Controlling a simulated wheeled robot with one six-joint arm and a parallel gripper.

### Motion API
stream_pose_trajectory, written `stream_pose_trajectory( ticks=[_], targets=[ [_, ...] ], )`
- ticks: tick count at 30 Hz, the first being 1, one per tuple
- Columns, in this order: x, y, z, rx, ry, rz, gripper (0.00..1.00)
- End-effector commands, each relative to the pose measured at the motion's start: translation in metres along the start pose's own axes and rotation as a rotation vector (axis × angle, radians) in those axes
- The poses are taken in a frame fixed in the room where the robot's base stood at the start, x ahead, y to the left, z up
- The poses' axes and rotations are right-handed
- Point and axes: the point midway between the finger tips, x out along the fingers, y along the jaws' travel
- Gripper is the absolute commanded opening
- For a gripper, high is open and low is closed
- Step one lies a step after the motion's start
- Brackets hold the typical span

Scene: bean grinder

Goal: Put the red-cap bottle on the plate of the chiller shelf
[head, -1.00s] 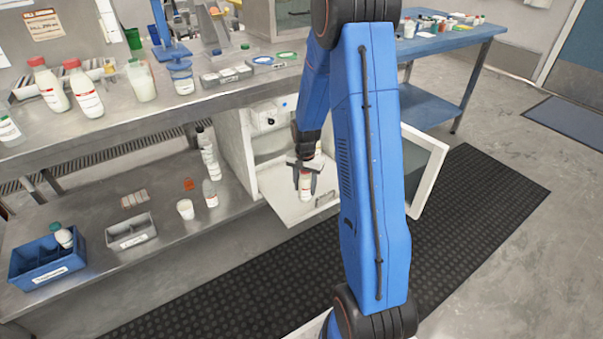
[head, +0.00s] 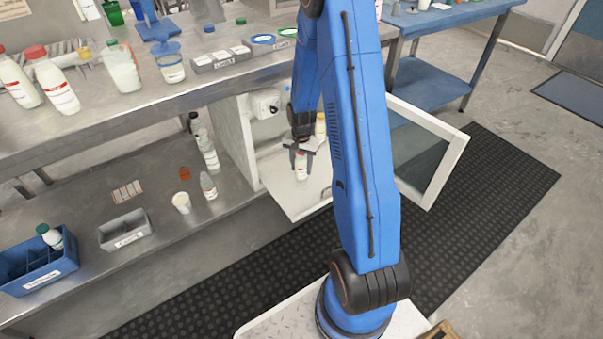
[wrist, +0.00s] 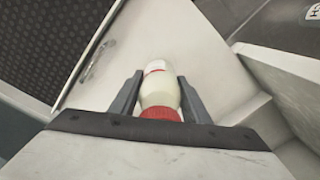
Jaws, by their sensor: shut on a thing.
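My gripper (head: 302,149) is shut on the red-cap bottle (head: 301,166), a white bottle with a red and white label. In the wrist view the bottle (wrist: 160,90) lies between the two fingers, its red cap (wrist: 160,114) toward the palm. The bottle is roughly upright over the white plate (head: 288,199) of the chiller shelf, which sticks out of the open chiller (head: 241,145). The plate also fills the middle of the wrist view (wrist: 200,55). I cannot tell whether the bottle's base touches it. My arm hides part of the chiller.
A yellow-cap bottle (head: 320,127) is just behind my gripper at the chiller. The chiller's glass door (head: 447,172) stands open to the right. Several bottles stand on the counter and lower shelf at left. A blue crate (head: 50,283) sits at lower left.

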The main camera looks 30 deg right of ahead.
Motion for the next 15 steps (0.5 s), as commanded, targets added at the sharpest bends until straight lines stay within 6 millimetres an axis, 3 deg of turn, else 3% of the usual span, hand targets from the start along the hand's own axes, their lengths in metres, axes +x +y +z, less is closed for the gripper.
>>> stream_pose_trajectory(
  ticks=[10, 15],
  targets=[
    [0.036, 0.001, 0.001, 0.0, -0.002, 0.002, 0.12],
    [0.042, 0.0, 0.0, 0.0, 0.001, 0.0, 0.12]
  ],
)
